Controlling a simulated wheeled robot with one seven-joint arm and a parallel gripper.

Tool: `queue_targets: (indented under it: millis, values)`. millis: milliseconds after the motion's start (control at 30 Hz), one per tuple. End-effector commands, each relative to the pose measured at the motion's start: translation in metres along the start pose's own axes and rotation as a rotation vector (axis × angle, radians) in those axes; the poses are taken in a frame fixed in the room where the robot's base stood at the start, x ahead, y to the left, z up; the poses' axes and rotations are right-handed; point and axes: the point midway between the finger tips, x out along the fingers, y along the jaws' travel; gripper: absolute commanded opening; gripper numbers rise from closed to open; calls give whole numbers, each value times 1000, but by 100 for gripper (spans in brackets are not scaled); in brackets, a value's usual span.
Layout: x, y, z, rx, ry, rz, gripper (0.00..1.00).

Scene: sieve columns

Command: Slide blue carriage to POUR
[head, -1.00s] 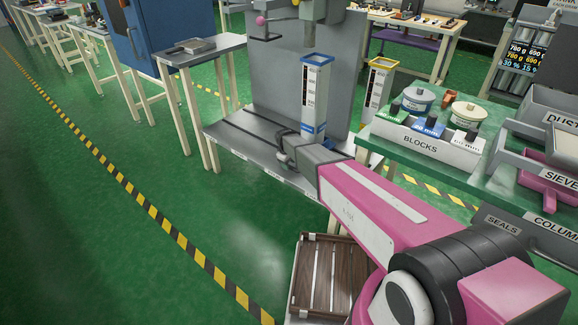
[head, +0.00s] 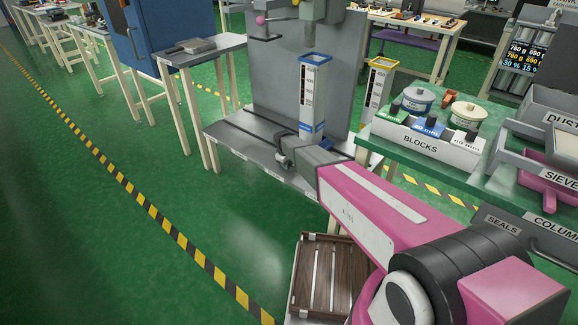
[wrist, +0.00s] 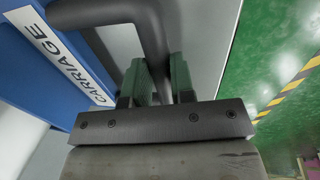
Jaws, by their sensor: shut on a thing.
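The blue carriage (head: 312,130) stands on the grey bench (head: 232,133) and carries a tall clear column with a blue rim (head: 316,58). In the wrist view the blue carriage (wrist: 28,75) bears a white CARRIAGE label at the left. Its dark bent handle (wrist: 150,35) passes down between the green-padded fingers. My gripper (wrist: 160,78) is shut on this handle. In the head view my gripper (head: 285,158) is at the near side of the carriage, partly hidden by my wrist. Small labels on the bench's front edge are too small to read.
A grey upright panel (head: 275,80) stands behind the carriage. A slot runs along the bench to the left, where the top is clear. A yellow-rimmed column (head: 378,85) stands to the right, near the green table with the BLOCKS rack (head: 425,142). A slatted wooden crate (head: 325,280) lies below.

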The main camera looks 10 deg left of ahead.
Motion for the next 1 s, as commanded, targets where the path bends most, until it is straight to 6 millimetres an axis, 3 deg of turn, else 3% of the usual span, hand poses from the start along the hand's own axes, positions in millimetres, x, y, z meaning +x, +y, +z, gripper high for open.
queue_targets:
  millis: [200,533,567,600,633,1000]
  values:
    - [0,2,-31,-1,0,0,0]
    - [-1,1,-33,0,0,1,0]
    - [0,1,-33,0,0,1,30]
    - [-1,1,-33,0,0,1,43]
    - [0,0,-33,0,0,1,48]
    - [-6,0,-33,0,0,0,48]
